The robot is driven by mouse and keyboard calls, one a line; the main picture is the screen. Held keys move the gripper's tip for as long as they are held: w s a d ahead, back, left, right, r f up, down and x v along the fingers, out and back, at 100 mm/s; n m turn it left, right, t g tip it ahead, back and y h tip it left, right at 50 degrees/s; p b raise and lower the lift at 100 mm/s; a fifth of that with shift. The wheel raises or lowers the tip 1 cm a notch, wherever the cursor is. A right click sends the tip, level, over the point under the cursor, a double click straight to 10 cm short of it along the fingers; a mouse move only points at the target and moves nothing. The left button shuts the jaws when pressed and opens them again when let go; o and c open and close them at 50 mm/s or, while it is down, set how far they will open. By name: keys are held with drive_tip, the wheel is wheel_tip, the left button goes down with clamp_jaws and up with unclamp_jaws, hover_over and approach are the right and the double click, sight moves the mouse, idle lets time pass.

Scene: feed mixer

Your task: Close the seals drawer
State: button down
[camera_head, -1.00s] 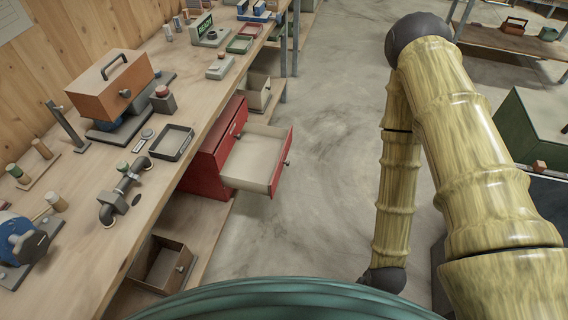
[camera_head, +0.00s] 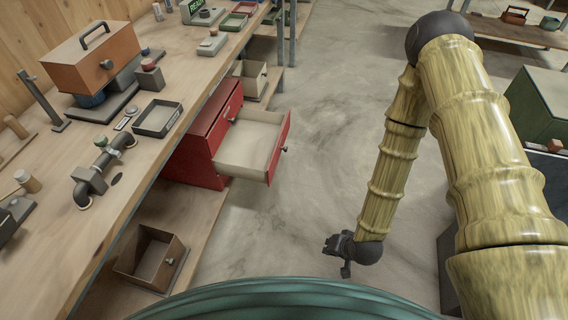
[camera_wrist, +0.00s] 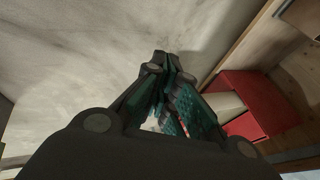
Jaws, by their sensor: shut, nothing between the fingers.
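A red drawer unit (camera_head: 196,150) stands on the shelf below the workbench. One red-fronted drawer (camera_head: 258,142) is pulled out to the right, with a pale interior that looks empty and a dark knob on its front. No label is readable, so I cannot tell if it is the seals drawer. My gripper (camera_head: 340,250) is over the floor, below and to the right of the open drawer, apart from it. In the wrist view my gripper (camera_wrist: 165,75) is shut with nothing in it, and the red unit (camera_wrist: 250,100) shows at the right.
The workbench (camera_head: 60,170) on the left holds an orange box (camera_head: 90,62), a grey tray (camera_head: 158,118) and a pipe piece (camera_head: 100,168). An open wooden drawer box (camera_head: 152,258) is on the lower shelf. The concrete floor (camera_head: 320,120) right of the drawer is clear.

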drive_tip(key=w+a+f+m+t+y+b, duration=0.25)
drive_tip(key=w+b, duration=0.35)
drive_tip(key=w, duration=0.3)
drive_tip(key=w+a+f+m+t+y+b, duration=0.1)
drive_tip(key=w+a+f+m+t+b, duration=0.2)
drive_tip(key=w+b, duration=0.5)
drive_tip(key=m+t+y+b, duration=0.3)
drive_tip(key=t+b, duration=0.3)
drive_tip(key=b, duration=0.5)
approach(277, 146)
drive_tip(key=w+d, duration=0.2)
drive_tip(key=shift+g, duration=0.25)
drive_tip(key=shift+w+a+r+b, duration=0.1)
drive_tip(key=shift+w+a+b, duration=0.3)
drive_tip(key=shift+a, duration=0.65)
drive_tip(key=shift+w+a+b, duration=0.15)
drive_tip(key=shift+w+a, duration=0.4)
drive_tip(key=shift+a, duration=0.5)
